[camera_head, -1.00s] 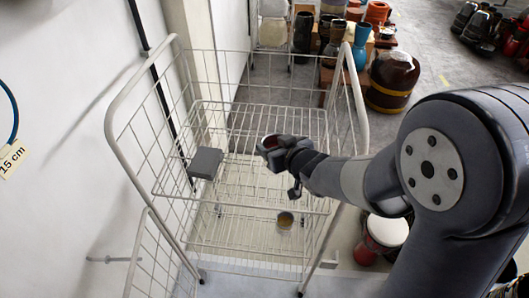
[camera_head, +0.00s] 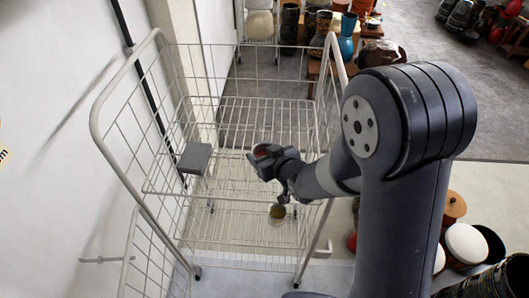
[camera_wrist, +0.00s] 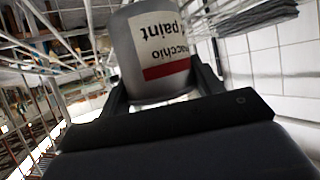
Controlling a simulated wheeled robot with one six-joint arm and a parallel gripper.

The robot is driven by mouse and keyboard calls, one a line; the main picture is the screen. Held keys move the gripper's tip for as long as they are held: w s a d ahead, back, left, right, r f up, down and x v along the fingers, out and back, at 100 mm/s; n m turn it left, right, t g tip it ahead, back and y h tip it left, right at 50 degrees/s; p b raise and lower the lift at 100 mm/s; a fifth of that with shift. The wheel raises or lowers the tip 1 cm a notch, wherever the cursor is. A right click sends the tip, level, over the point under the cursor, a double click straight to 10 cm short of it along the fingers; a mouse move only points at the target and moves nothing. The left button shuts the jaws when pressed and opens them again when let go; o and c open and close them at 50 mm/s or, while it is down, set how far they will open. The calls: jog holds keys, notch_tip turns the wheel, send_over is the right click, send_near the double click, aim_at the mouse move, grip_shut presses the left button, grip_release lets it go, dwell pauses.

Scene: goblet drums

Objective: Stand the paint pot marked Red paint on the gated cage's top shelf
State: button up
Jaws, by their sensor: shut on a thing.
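My gripper (camera_head: 268,155) is shut on a grey paint pot (camera_wrist: 152,55), which fills the space between the fingers in the wrist view. Its white label with a red band is upside down there; "paint" is readable, the word before it is cut off. I cannot tell how high the pot is above the mesh.
A grey folded-looking block (camera_head: 195,158) is at the cage's left side. A mesh gate panel (camera_head: 145,260) stands at the front left. Drums (camera_head: 466,243) stand at the right; a white wall is left.

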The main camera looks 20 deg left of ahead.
jog(key=o, duration=1.1)
jog(key=shift+r+p, duration=0.15)
jog(key=shift+p, duration=0.2)
jog(key=b+v, duration=0.1)
jog(key=v, duration=1.1)
